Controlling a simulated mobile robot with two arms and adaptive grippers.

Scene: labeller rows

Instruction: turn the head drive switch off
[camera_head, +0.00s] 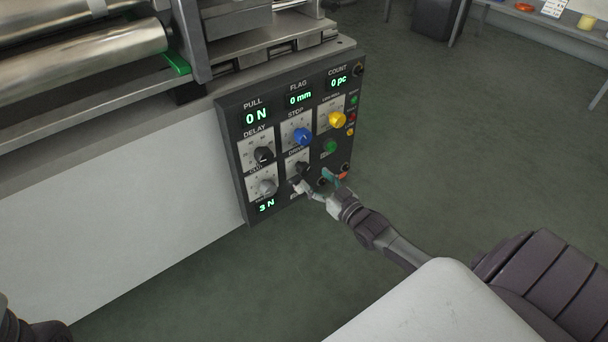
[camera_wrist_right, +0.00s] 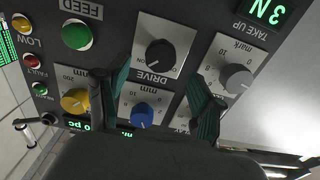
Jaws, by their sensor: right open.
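The drive switch (camera_wrist_right: 160,53) is a black rotary knob on a light plate marked DRIVE, upside down in the right wrist view. In the head view it (camera_head: 302,168) sits low on the dark control panel (camera_head: 237,166), partly beside my gripper. Its pointer is too small to read surely. My right gripper (camera_head: 314,181) is open in front of the panel's lower part. In the right wrist view its two green-padded fingers (camera_wrist_right: 158,78) stand apart, either side of the drive plate's lower edge, with nothing between them. Contact with the knob is not visible. My left gripper is not in view.
Close to the drive switch are a blue knob (camera_head: 302,137), a grey take-up knob (camera_head: 267,187), a black delay knob (camera_head: 263,154), a yellow knob (camera_head: 337,119) and a green button (camera_head: 330,146). Metal rollers (camera_head: 80,57) lie above left. The floor (camera_head: 440,150) at right is clear.

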